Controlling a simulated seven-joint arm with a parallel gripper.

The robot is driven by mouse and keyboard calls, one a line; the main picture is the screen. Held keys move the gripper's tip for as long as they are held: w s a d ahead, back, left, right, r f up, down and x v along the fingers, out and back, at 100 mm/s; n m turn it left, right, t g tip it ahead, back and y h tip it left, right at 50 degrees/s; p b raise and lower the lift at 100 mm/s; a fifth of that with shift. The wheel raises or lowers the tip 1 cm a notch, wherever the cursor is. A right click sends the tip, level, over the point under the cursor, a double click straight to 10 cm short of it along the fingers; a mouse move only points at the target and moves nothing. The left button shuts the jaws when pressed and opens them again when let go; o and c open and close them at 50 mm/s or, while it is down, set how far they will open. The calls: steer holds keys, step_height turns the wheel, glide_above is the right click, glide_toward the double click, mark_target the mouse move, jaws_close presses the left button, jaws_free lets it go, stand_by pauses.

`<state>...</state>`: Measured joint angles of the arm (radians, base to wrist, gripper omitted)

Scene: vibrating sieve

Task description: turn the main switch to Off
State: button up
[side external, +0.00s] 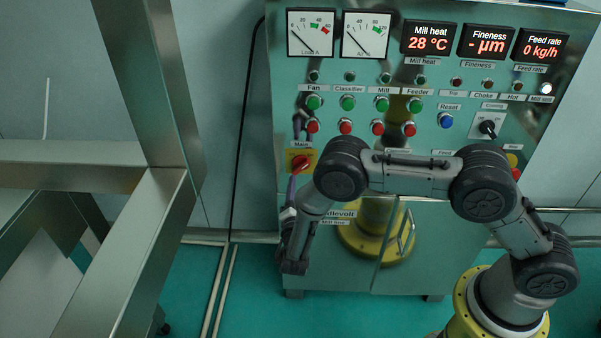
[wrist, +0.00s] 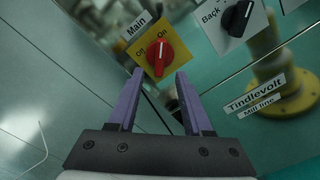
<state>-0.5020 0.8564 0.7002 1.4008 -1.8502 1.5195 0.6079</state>
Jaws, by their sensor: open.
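The main switch is a red rotary knob (wrist: 154,60) on a yellow plate (wrist: 183,42) under the label Main, with Off printed at its left and On at its upper right in the wrist view. A pale mark on the knob appears to face the On side. In the side view the red knob (side external: 301,163) sits at the cabinet's left edge. My gripper (wrist: 160,75) is open, its two purple fingers just short of the knob in the picture, one towards each side of it. It looks empty. In the side view my gripper (side external: 291,184) is below the switch, partly hidden by my arm.
A black selector knob (wrist: 238,18) on a white plate is right of the switch in the wrist view. Green buttons (side external: 314,102) and red buttons (side external: 313,126) sit above it on the cabinet. A metal frame (side external: 160,85) stands at the left, with a gap before the cabinet.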

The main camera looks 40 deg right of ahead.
mark_target(301, 170)
steer(key=x, duration=0.6)
steer(key=shift+w+d, duration=0.25)
steer(key=shift+w, duration=0.05)
jaws_close()
